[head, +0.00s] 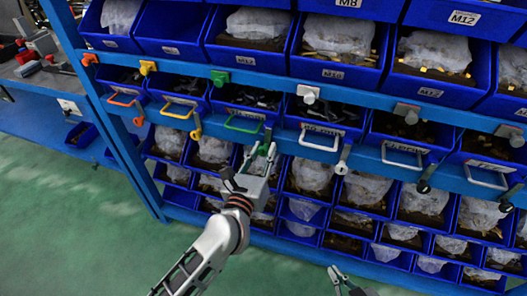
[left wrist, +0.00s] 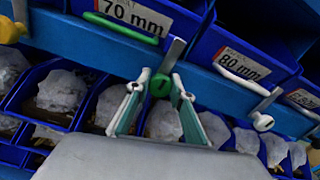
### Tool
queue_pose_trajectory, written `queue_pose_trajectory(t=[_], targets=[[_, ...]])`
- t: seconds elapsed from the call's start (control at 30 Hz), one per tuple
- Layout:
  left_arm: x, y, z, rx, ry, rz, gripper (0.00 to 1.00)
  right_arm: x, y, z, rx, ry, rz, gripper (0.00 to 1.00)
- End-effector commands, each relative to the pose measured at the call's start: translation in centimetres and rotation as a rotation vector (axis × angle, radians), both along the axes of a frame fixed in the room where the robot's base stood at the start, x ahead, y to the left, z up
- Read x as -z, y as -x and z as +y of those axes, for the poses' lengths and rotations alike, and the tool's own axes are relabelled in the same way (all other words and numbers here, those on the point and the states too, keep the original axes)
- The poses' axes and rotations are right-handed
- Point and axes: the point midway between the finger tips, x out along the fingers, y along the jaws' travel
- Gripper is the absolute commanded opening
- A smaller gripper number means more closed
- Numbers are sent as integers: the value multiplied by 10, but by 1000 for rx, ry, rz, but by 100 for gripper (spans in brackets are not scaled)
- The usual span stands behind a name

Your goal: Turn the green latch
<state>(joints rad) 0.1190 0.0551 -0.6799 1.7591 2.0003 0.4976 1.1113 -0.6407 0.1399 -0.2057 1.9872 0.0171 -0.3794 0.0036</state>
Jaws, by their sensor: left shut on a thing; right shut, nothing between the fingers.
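The green latch (left wrist: 160,86) has a round green knob with a flat metal lever pointing up and slightly right in the left wrist view. It sits on the lower blue rail, beside the green handle of the 70 mm drawer (left wrist: 120,27). My left gripper (left wrist: 160,92) is shut on the latch, one fingertip on each side of the knob. In the head view my left gripper (head: 262,153) covers much of the latch, and the lever shows above it. My right gripper (head: 335,274) is shut and empty at the bottom edge, apart from the rack.
A yellow latch (head: 196,130) and a white latch (head: 342,160) stand on either side on the same rail. Another green latch (head: 220,78) is on the upper rail. Blue bins fill the rack above and below. The green floor (head: 90,225) at left is clear.

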Motion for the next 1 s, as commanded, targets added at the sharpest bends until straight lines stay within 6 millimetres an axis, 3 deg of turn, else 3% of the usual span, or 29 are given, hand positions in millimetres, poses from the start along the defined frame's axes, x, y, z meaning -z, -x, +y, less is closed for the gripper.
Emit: queue_pose_trajectory(t=[0.17, 0.2, 0.27, 0.67, 0.77, 1.0], targets=[[1, 0, 0, 0, -1, 1, 0, 0, 0, 0, 0, 0, -1, 0], [1, 0, 0, 0, -1, 1, 27, 0, 0, 0, 0, -1, -2, 0], [1, 0, 0, 0, -1, 1, 39, 0, 0, 0, 0, -1, -2, 0], [1, 4, 1, 0, -2, 0, 39, -1, -2, 0, -2, 1, -5, 0], [1, 14, 5, 0, -3, 0, 39, -1, -1, 0, -2, 0, -4, 0], [2, 59, 19, 2, -3, 3, 39, 0, 0, 0, -1, -1, -2, 0]])
